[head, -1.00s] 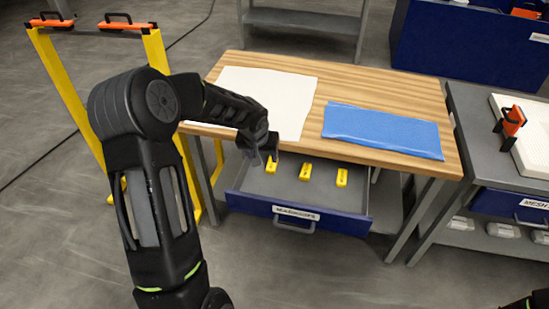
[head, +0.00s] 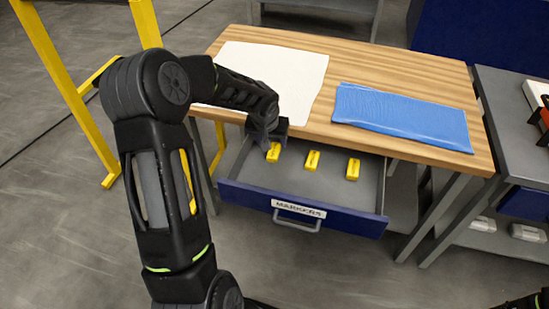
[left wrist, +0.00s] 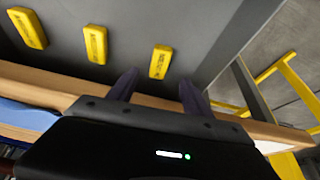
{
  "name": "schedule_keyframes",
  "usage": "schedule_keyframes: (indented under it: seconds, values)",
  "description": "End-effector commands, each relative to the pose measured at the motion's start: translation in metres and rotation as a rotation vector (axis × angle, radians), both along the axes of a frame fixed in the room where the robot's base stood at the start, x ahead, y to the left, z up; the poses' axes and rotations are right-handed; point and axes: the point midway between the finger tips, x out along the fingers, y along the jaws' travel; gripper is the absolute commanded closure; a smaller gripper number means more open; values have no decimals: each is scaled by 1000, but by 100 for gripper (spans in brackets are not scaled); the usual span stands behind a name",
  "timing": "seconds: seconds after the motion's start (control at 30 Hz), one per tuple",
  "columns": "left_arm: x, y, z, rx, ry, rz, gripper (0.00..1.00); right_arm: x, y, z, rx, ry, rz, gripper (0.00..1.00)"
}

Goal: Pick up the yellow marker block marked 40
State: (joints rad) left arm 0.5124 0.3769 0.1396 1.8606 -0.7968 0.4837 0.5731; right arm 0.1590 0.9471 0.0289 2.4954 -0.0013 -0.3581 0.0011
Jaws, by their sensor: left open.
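Three yellow marker blocks lie in the open drawer: a left one (head: 273,153), a middle one (head: 312,160) and a right one (head: 353,168). Their numbers are too small to read, so I cannot tell which is marked 40. My left gripper (head: 268,136) is open and empty above the back left of the drawer, close to the left block. In the left wrist view, one block (left wrist: 160,61) shows just beyond the gap between the two dark fingers (left wrist: 157,86), apart from them. The other two blocks show to its left.
The drawer (head: 240,180), labelled MARKERS, juts out under the wooden tabletop (head: 400,75), whose edge is close to my left gripper. A white sheet (head: 290,75) and a blue mat (head: 400,117) lie on top. A yellow frame (head: 50,75) stands at the left.

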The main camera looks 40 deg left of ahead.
Motion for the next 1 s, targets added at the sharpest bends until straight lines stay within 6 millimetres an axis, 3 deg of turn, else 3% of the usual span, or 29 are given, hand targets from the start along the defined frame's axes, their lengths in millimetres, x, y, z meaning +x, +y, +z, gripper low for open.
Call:
schedule_keyframes:
  seconds: [0.3, 0.6, 1.0]
  values:
    - [0, 0, -1, 0, 0, 0, 42, 1, 0, 0, 1, -1, 1, 60]
    - [9, 3, -24, 0, 1, -1, 42, 1, 0, 1, 0, -1, 1, 60]
    - [12, 4, -31, -1, 2, -1, 42, 1, 0, 2, 0, -1, 1, 60]
